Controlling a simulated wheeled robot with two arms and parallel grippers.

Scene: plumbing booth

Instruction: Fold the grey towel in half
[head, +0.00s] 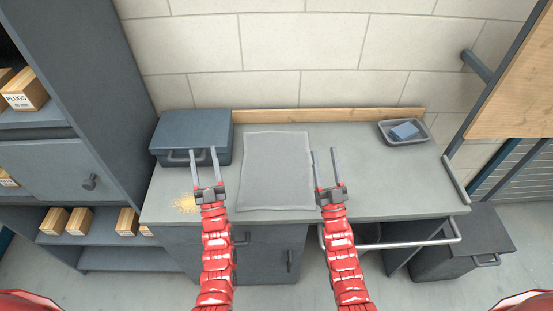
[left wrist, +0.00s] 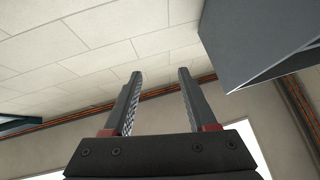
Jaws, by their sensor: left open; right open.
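The grey towel (head: 276,170) lies flat and spread out on the grey worktop in the head view, its long sides running front to back. My left gripper (head: 203,152) is open and empty, left of the towel's left edge in the picture. In the left wrist view the left gripper (left wrist: 157,75) shows two parted fingers with nothing between them. My right gripper (head: 325,153) is open and empty, at or just beyond the towel's right edge. I cannot tell how high either gripper is above the worktop.
A blue-grey toolbox (head: 191,133) stands at the worktop's back left. A tray (head: 390,138) with a blue sponge-like block (head: 404,131) sits at the back right. Yellowish crumbs (head: 184,204) lie at the front left. The worktop (head: 390,185) right of the towel is clear.

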